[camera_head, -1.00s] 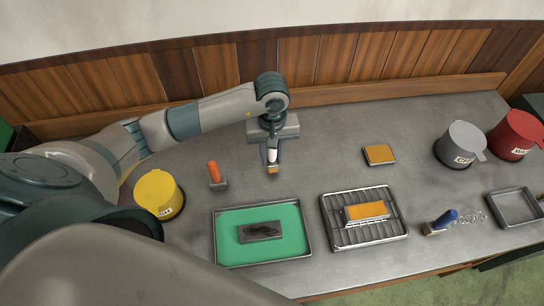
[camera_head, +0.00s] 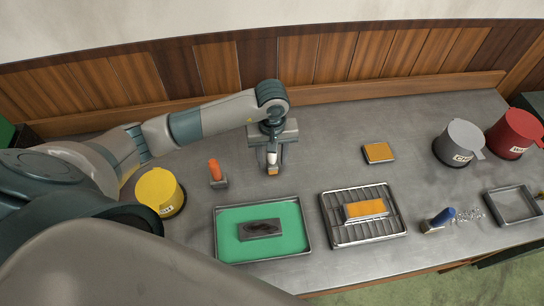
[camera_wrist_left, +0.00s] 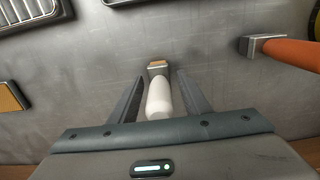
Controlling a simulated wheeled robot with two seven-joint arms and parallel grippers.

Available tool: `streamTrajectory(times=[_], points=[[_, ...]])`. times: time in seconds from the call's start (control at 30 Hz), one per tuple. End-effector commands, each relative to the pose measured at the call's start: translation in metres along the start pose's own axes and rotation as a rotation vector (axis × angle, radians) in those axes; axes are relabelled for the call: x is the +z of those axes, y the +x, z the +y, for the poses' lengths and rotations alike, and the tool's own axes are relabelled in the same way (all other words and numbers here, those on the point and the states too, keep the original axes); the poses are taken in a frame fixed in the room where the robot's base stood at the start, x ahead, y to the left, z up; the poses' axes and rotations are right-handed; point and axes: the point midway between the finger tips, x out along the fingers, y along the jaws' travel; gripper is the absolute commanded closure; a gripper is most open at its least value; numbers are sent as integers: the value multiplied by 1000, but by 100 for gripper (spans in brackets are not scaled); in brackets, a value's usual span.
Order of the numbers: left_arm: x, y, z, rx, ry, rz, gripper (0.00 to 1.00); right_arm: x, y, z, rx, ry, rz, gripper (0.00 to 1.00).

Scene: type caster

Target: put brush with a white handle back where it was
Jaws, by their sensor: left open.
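The brush with a white handle (camera_head: 272,158) stands on the grey table at the back middle, below my left gripper. In the left wrist view its white handle (camera_wrist_left: 159,98) lies between the two fingers, with a gap on each side, and its metal and tan head (camera_wrist_left: 157,66) is beyond. My left gripper (camera_head: 273,160) is open around the handle; it also shows in the left wrist view (camera_wrist_left: 160,95). My right gripper is in neither view now.
An orange-handled brush (camera_head: 215,172) stands to the left. A yellow pot (camera_head: 160,192), a green-lined tray (camera_head: 232,219) with a dark block, and a wire rack (camera_head: 338,237) with an orange-topped block are nearer. A blue-handled brush (camera_head: 441,218) and grey pot (camera_head: 459,142) are right.

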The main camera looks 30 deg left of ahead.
Motion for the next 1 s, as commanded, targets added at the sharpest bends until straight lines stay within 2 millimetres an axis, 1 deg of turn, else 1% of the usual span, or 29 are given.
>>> streamTrajectory(times=[0.23, 0.27, 0.37, 0.57, 0.8, 0.9, 1.0], points=[[0, -5, 0, 0, -1, -1, 57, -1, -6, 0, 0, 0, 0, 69], [-1, -5, 1, 2, 0, 1, 57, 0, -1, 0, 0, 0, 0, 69], [-2, -13, 1, 3, 0, 3, 57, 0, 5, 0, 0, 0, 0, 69], [-2, -41, 1, 4, 2, 5, 57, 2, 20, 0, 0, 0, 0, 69], [-1, -82, 1, 3, 1, 4, 57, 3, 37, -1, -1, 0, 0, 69], [-1, -97, 1, 3, 1, 4, 57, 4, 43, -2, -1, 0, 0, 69], [-1, -108, 1, 2, 0, 3, 57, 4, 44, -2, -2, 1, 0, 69]])
